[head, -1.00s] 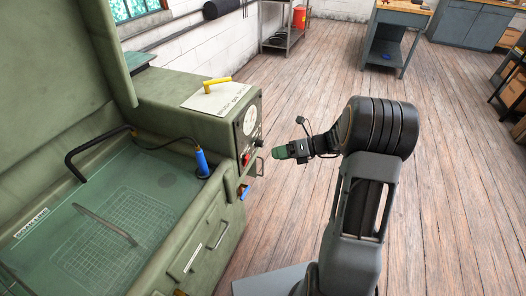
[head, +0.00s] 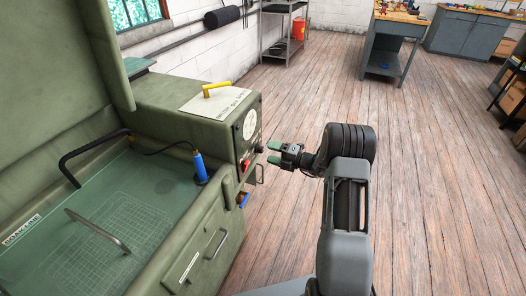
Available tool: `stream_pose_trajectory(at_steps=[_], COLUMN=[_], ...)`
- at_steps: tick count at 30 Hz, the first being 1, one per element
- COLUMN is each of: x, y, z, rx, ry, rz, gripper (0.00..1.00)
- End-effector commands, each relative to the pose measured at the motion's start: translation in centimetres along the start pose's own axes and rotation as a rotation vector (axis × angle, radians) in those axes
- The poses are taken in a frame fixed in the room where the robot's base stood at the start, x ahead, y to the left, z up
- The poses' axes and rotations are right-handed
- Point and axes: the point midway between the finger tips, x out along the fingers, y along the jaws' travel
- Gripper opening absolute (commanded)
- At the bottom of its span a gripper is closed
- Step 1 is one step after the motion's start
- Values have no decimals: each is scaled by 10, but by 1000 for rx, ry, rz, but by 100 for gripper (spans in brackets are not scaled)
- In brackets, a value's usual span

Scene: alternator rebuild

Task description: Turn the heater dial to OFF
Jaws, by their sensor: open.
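The green parts washer has a control panel (head: 248,135) on its right end face, seen at a steep angle. The panel carries a round white dial face (head: 250,124), a red knob (head: 245,165) and a small black knob (head: 259,148). I cannot tell which of these is the heater dial, and I cannot read its markings or setting.
A yellow handle (head: 216,88) sits on top of the washer housing. A blue-handled brush (head: 200,167) stands at the basin's right side. A blue-tipped lever (head: 244,199) juts out below the panel. The wooden floor (head: 420,180) to the right is clear.

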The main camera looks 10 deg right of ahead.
Motion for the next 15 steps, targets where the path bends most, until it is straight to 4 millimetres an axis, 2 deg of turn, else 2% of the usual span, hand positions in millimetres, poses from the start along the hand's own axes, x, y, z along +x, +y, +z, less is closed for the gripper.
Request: stream_pose_trajectory(at_steps=[1, 6, 15], x=[9, 28, 41], y=[0, -1, 0], z=[-1, 0, 0], rx=[-1, 1, 1], ry=[3, 2, 1], rz=[-1, -1, -1], gripper=[64, 64, 64])
